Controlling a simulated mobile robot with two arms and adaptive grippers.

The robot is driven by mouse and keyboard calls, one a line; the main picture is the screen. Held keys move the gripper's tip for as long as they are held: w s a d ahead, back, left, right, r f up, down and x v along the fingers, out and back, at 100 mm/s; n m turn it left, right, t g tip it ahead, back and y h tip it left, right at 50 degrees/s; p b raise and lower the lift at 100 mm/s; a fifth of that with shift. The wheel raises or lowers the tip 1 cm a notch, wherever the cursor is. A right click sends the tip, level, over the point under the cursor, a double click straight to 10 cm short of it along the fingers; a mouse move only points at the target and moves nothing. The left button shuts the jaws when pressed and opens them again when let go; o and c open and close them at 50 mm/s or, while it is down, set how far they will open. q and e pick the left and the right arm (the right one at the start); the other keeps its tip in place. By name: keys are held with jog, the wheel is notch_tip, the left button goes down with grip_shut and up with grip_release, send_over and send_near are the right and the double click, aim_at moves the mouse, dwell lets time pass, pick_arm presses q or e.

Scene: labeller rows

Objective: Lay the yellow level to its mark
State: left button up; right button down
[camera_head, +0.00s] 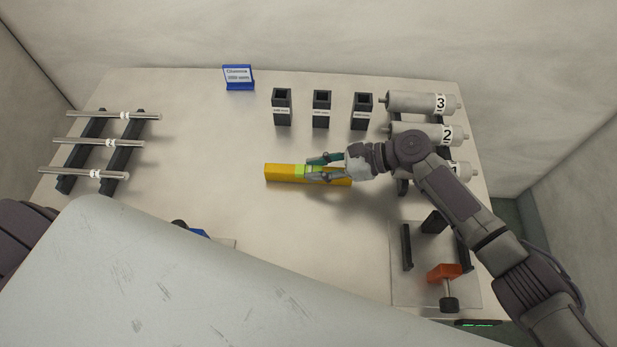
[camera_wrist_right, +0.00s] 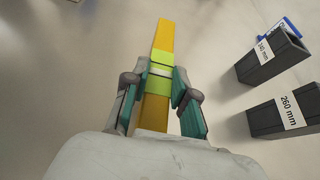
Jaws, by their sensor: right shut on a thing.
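The yellow level (camera_head: 280,173) is a long yellow bar with a bright green section near its middle. It lies left to right across the middle of the table in the head view. My right gripper (camera_head: 312,168) is shut on the yellow level around its green section. In the right wrist view the level (camera_wrist_right: 163,35) runs between the two fingers of my right gripper (camera_wrist_right: 160,88). I cannot tell whether its underside touches the table. I cannot make out a mark for it. My left gripper is out of view.
Several black holders (camera_head: 322,110) with labels stand behind the level. A blue sign (camera_head: 238,77) is at the back. Numbered grey cylinders (camera_head: 415,102) lie on a rack at the right. Metal rods (camera_head: 100,142) rest on black rails at the left. An orange clamp (camera_head: 443,273) is front right.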

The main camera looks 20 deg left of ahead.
jog(key=shift+f, duration=0.2)
jog(key=c, duration=0.8)
grip_release()
jog(key=shift+c, duration=0.2)
notch_tip(320, 180, up, 10)
